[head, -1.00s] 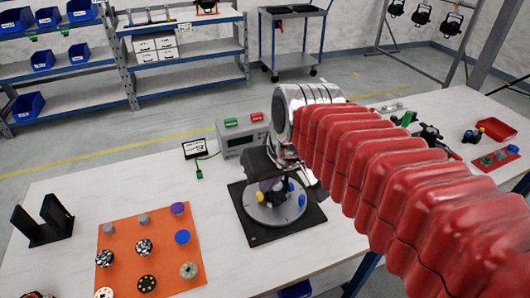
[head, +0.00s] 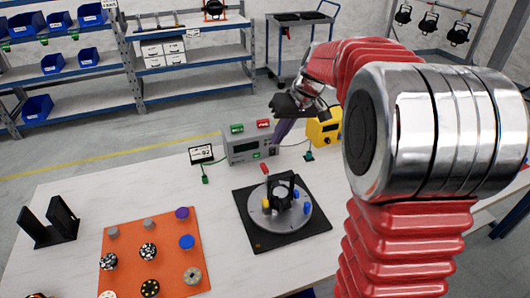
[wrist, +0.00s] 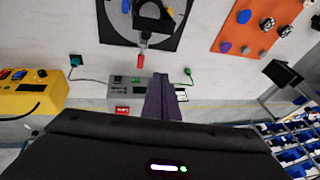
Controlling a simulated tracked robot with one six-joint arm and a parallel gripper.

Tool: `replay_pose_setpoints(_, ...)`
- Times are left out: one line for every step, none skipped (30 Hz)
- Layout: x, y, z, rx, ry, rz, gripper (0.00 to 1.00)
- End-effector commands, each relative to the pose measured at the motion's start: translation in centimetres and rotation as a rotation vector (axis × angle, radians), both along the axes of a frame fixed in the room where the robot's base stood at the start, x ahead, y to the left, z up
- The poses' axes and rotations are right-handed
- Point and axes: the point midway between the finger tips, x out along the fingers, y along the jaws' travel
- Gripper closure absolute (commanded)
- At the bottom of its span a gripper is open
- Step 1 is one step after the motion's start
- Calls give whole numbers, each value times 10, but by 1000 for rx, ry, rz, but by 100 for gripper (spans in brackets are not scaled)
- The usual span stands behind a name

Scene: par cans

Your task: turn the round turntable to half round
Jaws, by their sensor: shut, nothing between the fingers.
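The round turntable (head: 285,225) is a grey disc on a black square base (head: 258,238) on the white table. A black bracket (head: 283,190) stands on it, with yellow and blue knobs around it. A red-tipped handle (head: 264,169) sticks out at the disc's far side; it also shows in the wrist view (wrist: 140,61). My gripper (head: 277,141) has purple fingers, shut and empty, raised behind the turntable and apart from it. In the wrist view the shut fingers (wrist: 160,78) point toward the turntable, which is cut off by the top edge.
A grey instrument box (head: 245,147) with green and red tags stands behind the turntable, close below my gripper. A yellow box (head: 324,128) is to its right. An orange mat (head: 125,245) with several knobs and a black stand (head: 50,222) lie left.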

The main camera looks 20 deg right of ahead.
Motion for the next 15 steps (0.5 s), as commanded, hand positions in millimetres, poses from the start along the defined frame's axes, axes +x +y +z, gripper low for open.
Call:
replay_pose_setpoints(10,-10,-9,11,4,1,100)
replay_pose_setpoints(16,-15,-12,17,3,2,100)
replay_pose_setpoints(23,-21,-18,27,2,4,100)
replay_pose_setpoints(29,-27,-22,34,2,6,100)
replay_pose_setpoints(34,-32,-27,40,1,9,100)
replay_pose_setpoints(41,-38,-32,50,0,11,100)
replay_pose_setpoints(46,-44,-37,56,-2,13,100)
replay_pose_setpoints(51,-49,-42,63,-2,15,100)
replay_pose_setpoints(57,-56,-49,72,-4,18,100)
replay_pose_setpoints(62,-62,-53,79,-7,19,100)
replay_pose_setpoints(66,-67,-58,85,-9,21,100)
replay_pose_setpoints(71,-74,-65,92,-12,24,100)
replay_pose_setpoints(75,-78,-69,98,-15,25,100)
replay_pose_setpoints(78,-83,-73,103,-17,26,100)
replay_pose_setpoints(82,-88,-78,109,-20,28,100)
